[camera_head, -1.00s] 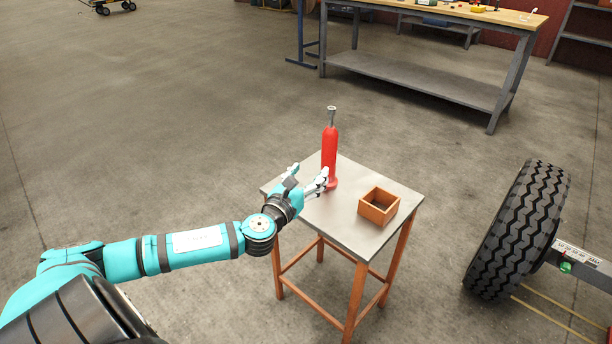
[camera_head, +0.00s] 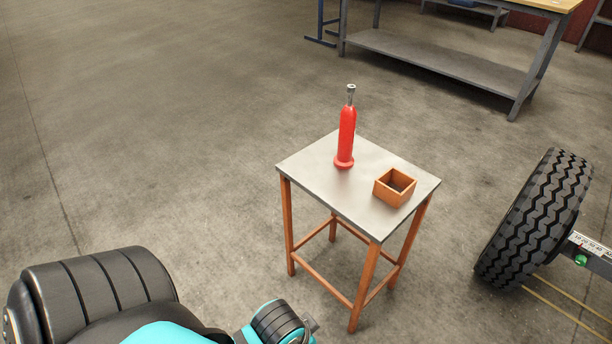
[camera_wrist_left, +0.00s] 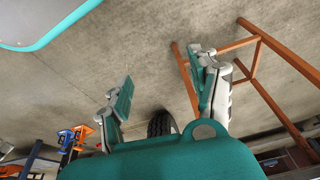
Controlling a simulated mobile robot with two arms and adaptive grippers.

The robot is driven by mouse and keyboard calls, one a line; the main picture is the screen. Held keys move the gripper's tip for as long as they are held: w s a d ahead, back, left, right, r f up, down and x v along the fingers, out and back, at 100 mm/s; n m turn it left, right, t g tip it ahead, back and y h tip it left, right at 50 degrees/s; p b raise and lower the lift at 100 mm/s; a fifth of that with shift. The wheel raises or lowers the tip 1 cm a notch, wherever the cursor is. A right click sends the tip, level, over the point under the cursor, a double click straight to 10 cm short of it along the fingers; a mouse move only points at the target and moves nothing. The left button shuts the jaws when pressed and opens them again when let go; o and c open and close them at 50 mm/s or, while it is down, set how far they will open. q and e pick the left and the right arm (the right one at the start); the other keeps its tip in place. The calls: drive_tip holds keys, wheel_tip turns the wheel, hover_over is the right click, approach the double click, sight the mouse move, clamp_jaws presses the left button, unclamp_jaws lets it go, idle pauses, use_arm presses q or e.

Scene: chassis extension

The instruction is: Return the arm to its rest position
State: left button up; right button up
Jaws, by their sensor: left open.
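My left arm (camera_head: 275,325) is drawn in at the bottom of the head view, folded low and in front of the small table. Its gripper is out of the head view. In the left wrist view my left gripper (camera_wrist_left: 165,98) is open, with nothing between its fingers. A red bottle-shaped tool (camera_head: 346,138) with a metal tip stands upright on the small table, apart from the arm. My right gripper is in neither view.
The small metal-topped table (camera_head: 315,172) with orange legs also holds an open orange box (camera_head: 395,188). A large tyre (camera_head: 535,220) is at the right. A workbench (camera_head: 450,65) stands at the back. The floor at the left is clear.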

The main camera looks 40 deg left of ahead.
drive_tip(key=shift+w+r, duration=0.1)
use_arm(q)
drive_tip(key=s+f+g+p, duration=0.1)
drive_tip(key=s+f+p, duration=0.2)
drive_tip(key=f+p, duration=0.8)
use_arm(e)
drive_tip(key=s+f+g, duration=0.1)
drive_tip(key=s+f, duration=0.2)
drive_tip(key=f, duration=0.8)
use_arm(q)
drive_tip(key=s+a+f+p, duration=0.1)
drive_tip(key=s+f+p, duration=0.1)
drive_tip(key=s+p, duration=0.3)
drive_tip(key=s+a+f+g+p, duration=0.1)
drive_tip(key=s+p, duration=0.4)
drive_tip(key=s, duration=0.6)
wheel_tip(320, 180, down, 2)
drive_tip(key=shift+a+f, duration=0.1)
drive_tip(key=shift+a, duration=0.5)
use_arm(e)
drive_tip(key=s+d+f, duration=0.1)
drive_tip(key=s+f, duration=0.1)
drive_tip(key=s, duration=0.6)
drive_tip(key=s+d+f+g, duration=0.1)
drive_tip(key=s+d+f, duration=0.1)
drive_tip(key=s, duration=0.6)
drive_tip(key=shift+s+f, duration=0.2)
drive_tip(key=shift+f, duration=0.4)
use_arm(q)
drive_tip(key=shift+s, duration=0.1)
